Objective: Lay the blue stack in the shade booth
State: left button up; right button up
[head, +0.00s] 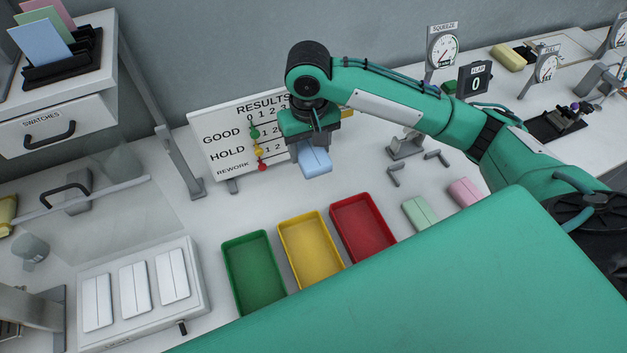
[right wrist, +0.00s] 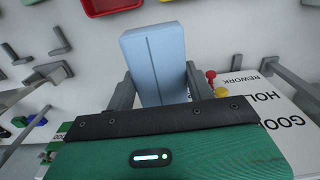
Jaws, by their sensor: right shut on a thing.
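The blue stack (head: 315,162) is a light blue block with a dark line along its middle. My right gripper (head: 311,140) is shut on it and holds it above the table, in front of the results board. In the right wrist view the blue stack (right wrist: 153,52) sits between the two fingers of the gripper (right wrist: 157,88). A clear pane (head: 110,215) with a dark handle stands at the left, below the swatches drawer (head: 50,125); no label shows whether this is the shade booth. My left gripper is not in view.
Green (head: 228,275), yellow (head: 284,240) and red (head: 336,222) trays stand empty in front of the results board (head: 215,145). A white box (head: 205,290) with three white pads lies left of them. Green (head: 420,212) and pink (head: 466,192) stacks lie at right.

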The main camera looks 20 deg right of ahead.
send_over(310, 193)
notch_tip(310, 193, down, 10)
jog(key=shift+f+p, duration=0.15)
jog(key=shift+p, duration=0.15)
notch_tip(310, 193, down, 4)
jog(key=shift+f, duration=0.2)
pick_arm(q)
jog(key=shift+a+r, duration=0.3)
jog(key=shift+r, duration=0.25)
pick_arm(e)
jog(key=o, duration=0.5)
jog(key=shift+f+p, duration=0.15)
jog(key=shift+p, duration=0.15)
jog(key=o, duration=0.4)
jog(key=shift+o, duration=0.2)
